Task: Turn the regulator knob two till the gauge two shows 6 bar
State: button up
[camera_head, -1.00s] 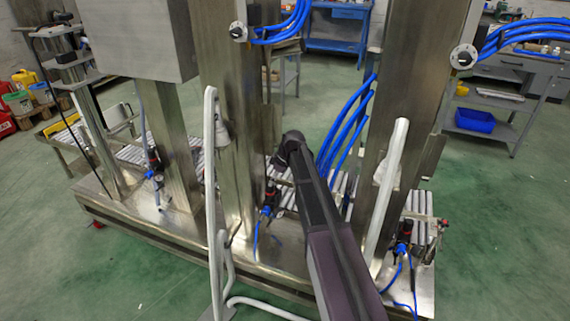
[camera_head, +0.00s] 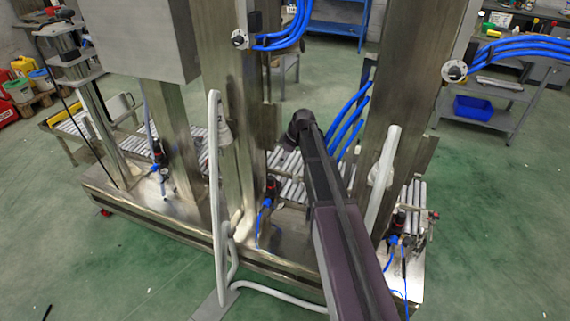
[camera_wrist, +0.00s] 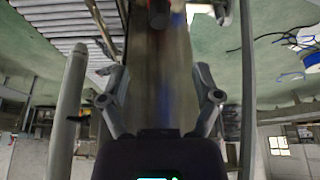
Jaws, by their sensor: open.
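Three small regulators with dark red tops and blue hoses sit low on the steel frame in the head view: a left one (camera_head: 158,155), a middle one (camera_head: 270,188) and a right one (camera_head: 398,222). No label shows which is number two, and no gauge can be read. My arm reaches out between the middle and right columns; my gripper is not clearly visible there. In the wrist view my gripper (camera_wrist: 160,76) is open and empty. A red and dark part (camera_wrist: 158,14), probably a regulator knob, is beyond the fingertips at the top edge, with a gap between.
A steel column (camera_head: 225,105) stands left of my arm and another (camera_head: 410,105) right. White bent tubes (camera_head: 216,190) rise in front of the frame. Blue hoses (camera_head: 350,115) hang close beside my arm. Rollers (camera_wrist: 70,25) lie left in the wrist view. Green floor is open in front.

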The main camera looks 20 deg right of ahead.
jog(key=s+a+r+m+h+p, duration=0.1)
jog(key=s+r+m+p, duration=0.3)
jog(key=s, duration=0.5)
jog(key=s+a+r+m+g+h+p, duration=0.1)
jog(key=s+a+r+m+p, duration=0.2)
jog(key=s+r+p, duration=0.3)
jog(key=shift+s+m+h+p, duration=0.35)
jog(key=shift+s+m, duration=0.45)
jog(key=shift+s, duration=0.6)
jog(key=shift+r, duration=0.1)
jog(key=s+r+m+g+h+p, duration=0.1)
jog(key=s+r+m+p, duration=0.2)
jog(key=s+r+p, duration=0.2)
jog(key=s+p, duration=0.1)
jog(key=s, duration=0.2)
jog(key=shift+s+a+r, duration=0.2)
jog(key=shift+s+r, duration=0.05)
jog(key=shift+r, duration=0.05)
jog(key=shift+c, duration=0.2)
